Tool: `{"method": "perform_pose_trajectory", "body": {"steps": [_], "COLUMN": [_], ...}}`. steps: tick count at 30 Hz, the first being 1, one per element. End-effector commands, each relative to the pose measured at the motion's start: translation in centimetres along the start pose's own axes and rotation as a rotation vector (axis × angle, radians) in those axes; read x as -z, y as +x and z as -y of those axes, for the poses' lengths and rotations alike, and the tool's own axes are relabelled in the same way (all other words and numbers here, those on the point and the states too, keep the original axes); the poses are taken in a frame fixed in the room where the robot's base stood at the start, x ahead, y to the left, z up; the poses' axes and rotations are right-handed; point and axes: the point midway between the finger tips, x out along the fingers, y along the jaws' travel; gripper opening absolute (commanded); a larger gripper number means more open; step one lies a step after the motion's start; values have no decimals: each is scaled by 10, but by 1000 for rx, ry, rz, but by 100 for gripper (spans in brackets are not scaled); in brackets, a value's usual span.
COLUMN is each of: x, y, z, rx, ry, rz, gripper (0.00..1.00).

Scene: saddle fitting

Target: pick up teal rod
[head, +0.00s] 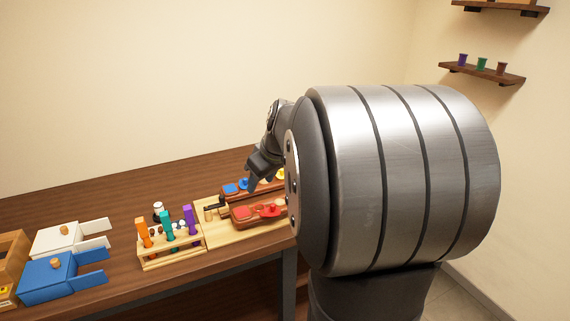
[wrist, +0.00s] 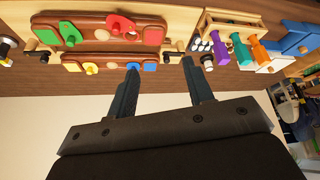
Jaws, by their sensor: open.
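The teal rod (head: 167,226) stands upright in a small light-wood rack, between an orange rod (head: 144,233) and a purple rod (head: 189,218). It also shows in the wrist view (wrist: 241,50), right of the purple rod. My gripper (head: 252,186) is above the board area, to the right of the rack in the head view. In the wrist view its two fingers (wrist: 161,65) are apart with nothing between them. The rod is well to the right of the fingers there, and not touched.
The light-wood rack (head: 172,262) stands beside a wooden board (head: 221,238) with reddish-brown puzzle pieces bearing coloured shapes. A white box (head: 52,240) and a blue box (head: 45,282) stand left of the rack. A black-and-white object (head: 158,210) stands behind the rods. The table's back left is clear.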

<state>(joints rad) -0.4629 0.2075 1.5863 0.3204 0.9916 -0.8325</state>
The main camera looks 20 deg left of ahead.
Motion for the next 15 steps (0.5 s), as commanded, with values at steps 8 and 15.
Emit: {"method": "perform_pose_trajectory", "body": {"steps": [8, 15], "x": [126, 187], "y": [33, 47], "z": [88, 170], "rx": [176, 272], "ry": [-637, -1037], "rz": [196, 334], "gripper": [47, 47]}}
